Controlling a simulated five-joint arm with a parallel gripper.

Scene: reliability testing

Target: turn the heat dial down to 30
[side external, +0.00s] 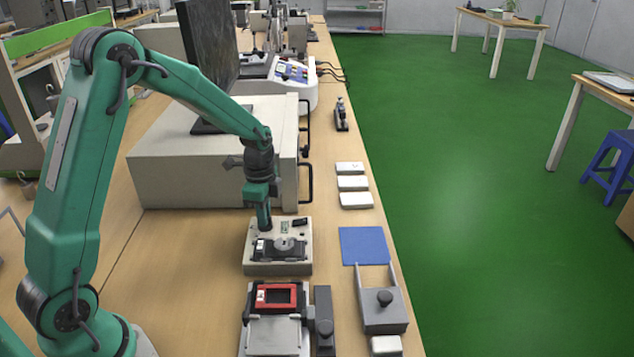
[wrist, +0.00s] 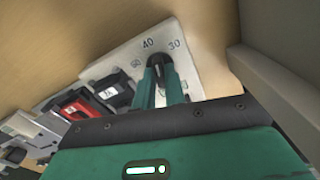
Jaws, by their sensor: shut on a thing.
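The heat unit is a pale box (side external: 255,268) on the bench, and its light panel (wrist: 125,62) shows in the wrist view with the numbers 30, 40 and one that looks like 50. My gripper (side external: 264,227) reaches straight down onto the back left of the unit. In the wrist view my green fingers (wrist: 160,82) are shut on the dark heat dial (wrist: 155,61), just below the 40. The fingers hide much of the dial, and I cannot tell which number it points to. In the side view the dial is hidden by my gripper.
A red-framed fixture (side external: 278,285) stands in front of the unit. A blue pad (side external: 363,246) and a grey block with a knob (side external: 384,317) lie to its right. A large beige cabinet (side external: 205,165) with handles stands close behind. Several white blocks (side external: 352,183) lie near the bench edge.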

